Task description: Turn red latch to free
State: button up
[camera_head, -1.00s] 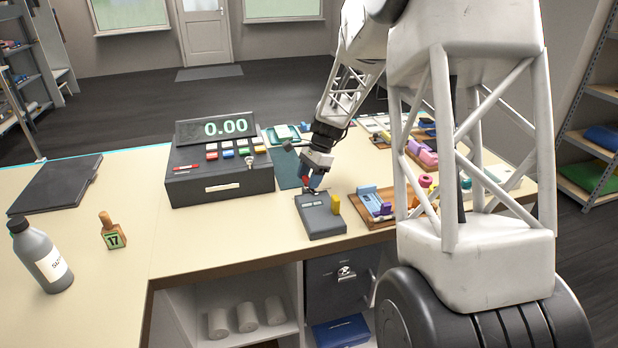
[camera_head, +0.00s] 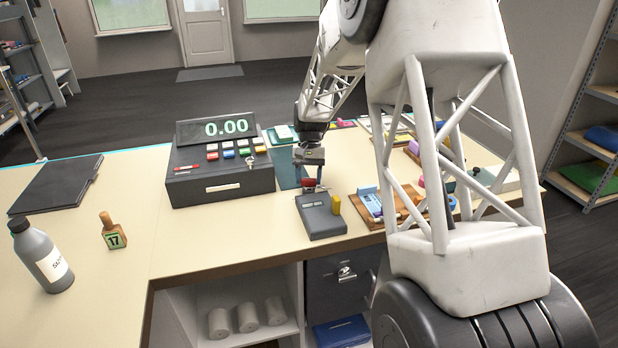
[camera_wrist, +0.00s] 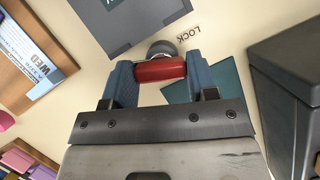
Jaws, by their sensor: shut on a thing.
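The red latch (camera_wrist: 160,70) is a short red bar on a round grey pivot (camera_wrist: 161,48) at the edge of a grey box. In the wrist view my gripper (camera_wrist: 160,75) has its two blue fingers at either end of the bar, shut on it. The word LOCK is printed on the counter to the right of the latch. In the head view the red latch (camera_head: 309,183) shows small under my gripper (camera_head: 309,187), at the back edge of the grey box (camera_head: 321,217). The box has a small display and a yellow peg.
A dark cash register (camera_head: 218,165) stands left of my gripper, close by in the wrist view (camera_wrist: 290,80). A wooden tray (camera_head: 390,210) with coloured items lies to the right of the box.

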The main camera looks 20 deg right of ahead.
jog(key=shift+n+h, duration=0.6)
jog(key=shift+n, duration=1)
jog(key=o, duration=0.9)
jog(key=shift+o, duration=0.2)
jog(key=shift+r, duration=0.1)
jog(key=v, duration=0.7)
jog(key=shift+w+r, duration=0.2)
jog(key=shift+r, duration=0.1)
